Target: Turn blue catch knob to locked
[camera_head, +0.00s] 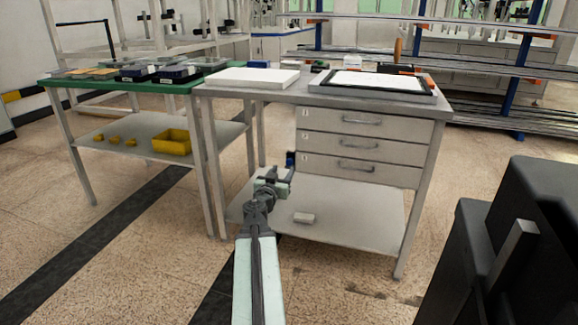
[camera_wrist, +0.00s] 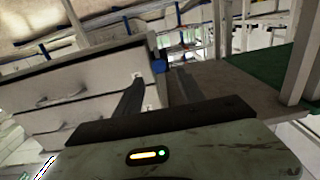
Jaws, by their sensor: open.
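A small blue knob (camera_head: 290,159) shows at the left side of the drawer unit, just above my gripper in the head view. In the wrist view the blue knob (camera_wrist: 160,66) lies beyond the gap between my fingers, beside the drawer fronts. Its turn position is too small to tell. My gripper (camera_head: 277,177) is open and empty, in front of the bench's lower left part. In the wrist view its two dark fingers (camera_wrist: 158,78) are spread apart. They appear short of the knob, with no visible contact.
The drawer unit (camera_head: 360,150) has three drawers, all seemingly shut, under a grey bench top (camera_head: 300,95). A lower shelf (camera_head: 350,222) holds a small pale block (camera_head: 304,218). A green-topped table (camera_head: 122,84) stands left with a yellow bin (camera_head: 172,141). Floor in front is clear.

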